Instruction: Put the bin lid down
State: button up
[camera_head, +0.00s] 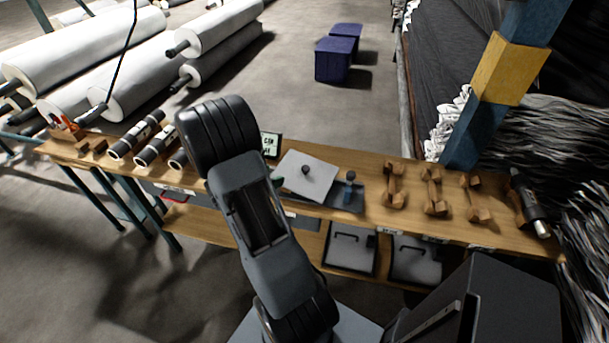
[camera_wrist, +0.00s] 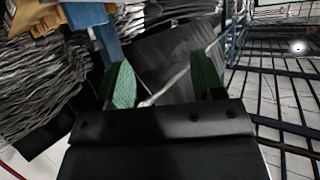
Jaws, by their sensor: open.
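A pale grey square plate with a dark round knob, which looks like the bin lid (camera_head: 317,187), lies on the wooden bench in the head view. It overlaps a dark tray or mat (camera_head: 345,200); I cannot tell whether it lies flat or tilted. My gripper is mostly hidden behind my arm in the head view, with a bit of green at the plate's left edge. In the wrist view my gripper (camera_wrist: 163,80) has its two green-padded fingers apart, with no held object visible between them.
The bench (camera_head: 375,215) carries several dark rollers at left, a small sign (camera_head: 270,144), a blue-topped tool (camera_head: 349,187) and wooden pieces (camera_head: 434,192) at right. A blue and yellow post (camera_head: 510,72) rises behind.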

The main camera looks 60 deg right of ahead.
send_near(303, 169)
jog(key=d, duration=0.1)
jog(key=d+f, duration=0.1)
jog(key=d, duration=0.1)
jog(key=shift+s+d+f+g, duration=0.25)
jog(key=shift+s+f+g, duration=0.05)
jog(key=shift+s+f, duration=0.05)
jog(key=shift+p+x, duration=0.65)
jog(key=shift+x, duration=2.25)
jog(key=shift+w, duration=0.1)
jog(key=c, duration=1.1)
jog(key=shift+c, duration=0.2)
